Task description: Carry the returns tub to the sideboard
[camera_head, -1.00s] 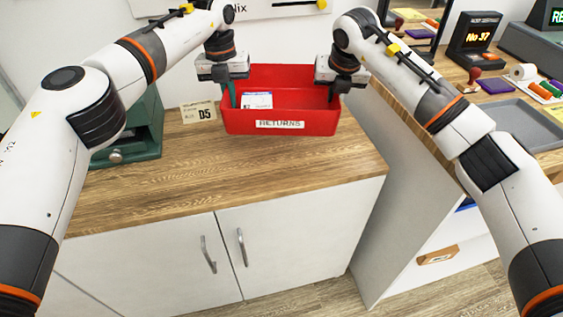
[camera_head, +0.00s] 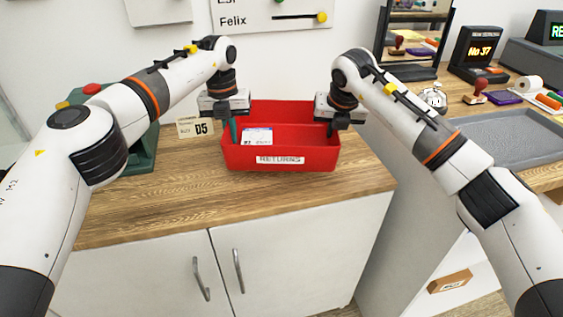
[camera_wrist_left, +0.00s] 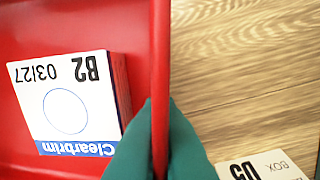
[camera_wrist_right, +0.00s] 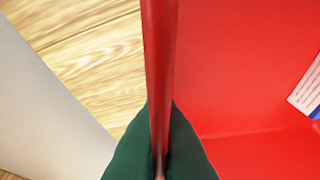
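The red returns tub (camera_head: 312,158), labelled RETURNS, is upright over the wooden top of the sideboard (camera_head: 230,198). I cannot tell whether its base touches the wood. A white and blue Clearbrim box (camera_head: 257,137) lies inside it and also shows in the left wrist view (camera_wrist_left: 65,105). My left gripper (camera_head: 233,128) is shut on the tub's left rim, a green finger on each side of the wall in the left wrist view (camera_wrist_left: 158,140). My right gripper (camera_head: 331,128) is shut on the right rim, as the right wrist view (camera_wrist_right: 160,150) shows.
A green device (camera_head: 143,155) is further left, partly behind my arm. A counter with a grey tray (camera_head: 505,140) is on the right. The sideboard's front strip is clear.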

